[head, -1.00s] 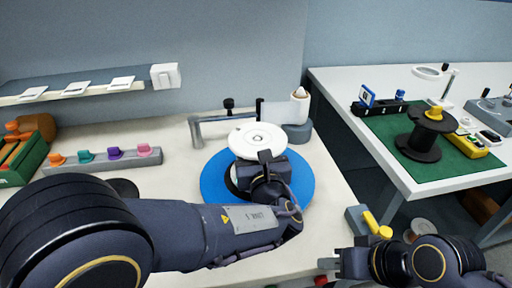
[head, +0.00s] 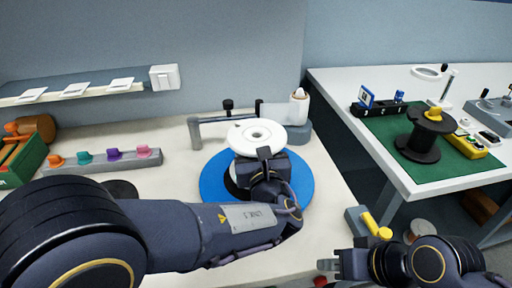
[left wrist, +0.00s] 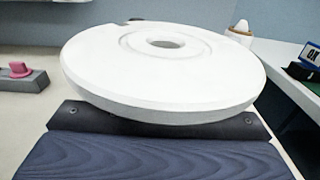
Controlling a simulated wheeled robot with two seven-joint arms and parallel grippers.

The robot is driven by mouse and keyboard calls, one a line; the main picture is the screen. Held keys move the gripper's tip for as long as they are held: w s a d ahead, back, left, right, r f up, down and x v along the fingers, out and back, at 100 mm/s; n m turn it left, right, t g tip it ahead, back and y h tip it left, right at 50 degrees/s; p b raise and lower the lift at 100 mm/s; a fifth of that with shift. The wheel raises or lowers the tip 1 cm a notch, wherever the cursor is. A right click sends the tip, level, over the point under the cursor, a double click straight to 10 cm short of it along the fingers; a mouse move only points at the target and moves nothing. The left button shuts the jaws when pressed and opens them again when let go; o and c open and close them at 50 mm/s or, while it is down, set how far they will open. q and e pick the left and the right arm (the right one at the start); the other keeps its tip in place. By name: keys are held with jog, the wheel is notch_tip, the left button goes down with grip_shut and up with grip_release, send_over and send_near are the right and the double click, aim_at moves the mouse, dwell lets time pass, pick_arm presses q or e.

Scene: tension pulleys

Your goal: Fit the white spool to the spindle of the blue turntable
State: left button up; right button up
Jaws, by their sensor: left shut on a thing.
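The white spool (head: 257,135) is a flat round disc with a central hole, held over the blue turntable (head: 215,184) in the head view. My left gripper (head: 264,158) is shut on the spool from the near side. In the left wrist view the spool (left wrist: 150,75) fills the upper middle, its top flange and hole showing. The turntable's spindle is hidden under the spool and gripper; I cannot tell whether it is in the hole. My right gripper (head: 332,264) is low at the front right, away from the spool; its jaws are unclear.
A grey bracket (head: 195,133) and a white-topped bottle (head: 299,106) stand behind the turntable. A grey rack with coloured knobs (head: 110,160) lies at left. At right, another table holds a black spool (head: 420,142) on a green mat (head: 445,168). A gap separates the tables.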

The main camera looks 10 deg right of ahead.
pick_arm(q)
jog(key=shift+f, duration=0.15)
jog(key=shift+s+f+b, duration=0.2)
jog(key=shift+f+b, duration=0.2)
jog(key=shift+b, duration=0.2)
jog(key=shift+r, duration=0.1)
jog(key=shift+w+r+p, duration=0.2)
jog(key=shift+p, duration=0.2)
dwell(0.3)
jog(key=shift+r, duration=0.25)
jog(key=shift+s+f+b, duration=0.1)
jog(key=shift+f+b, duration=0.15)
jog(key=shift+b, duration=0.05)
dwell(0.3)
jog(key=shift+s+f, duration=0.1)
jog(key=shift+f, duration=0.2)
